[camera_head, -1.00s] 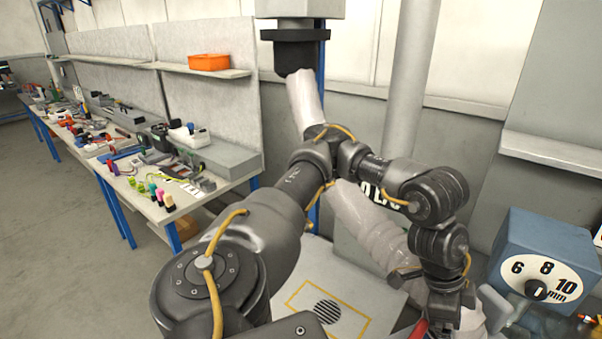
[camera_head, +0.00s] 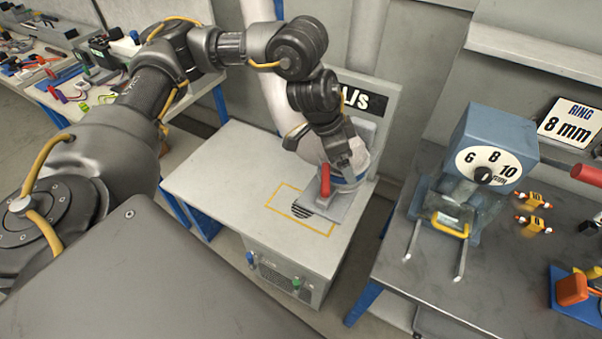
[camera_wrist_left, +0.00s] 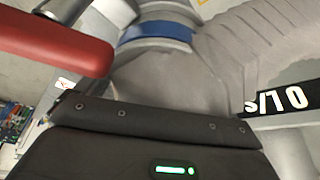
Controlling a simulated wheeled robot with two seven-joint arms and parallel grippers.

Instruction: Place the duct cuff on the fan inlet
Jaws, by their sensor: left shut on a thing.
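The duct cuff (camera_head: 345,180) is the collar with a blue band at the lower end of a pale flexible duct. It is just above the right part of the fan inlet, a round slotted grille (camera_head: 301,211) inside a yellow outline. A red handle (camera_head: 323,180) and a flat grey plate (camera_head: 338,206) are beside the cuff; the plate covers part of the grille. I cannot tell whether the cuff touches the surface. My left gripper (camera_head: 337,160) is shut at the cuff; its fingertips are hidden. In the left wrist view the blue band (camera_wrist_left: 158,32) and red handle (camera_wrist_left: 55,45) are close. My right gripper is out of view.
The inlet is in a light bench top (camera_head: 225,170) with clear room at left. An "L/s" display (camera_head: 362,100) stands behind.

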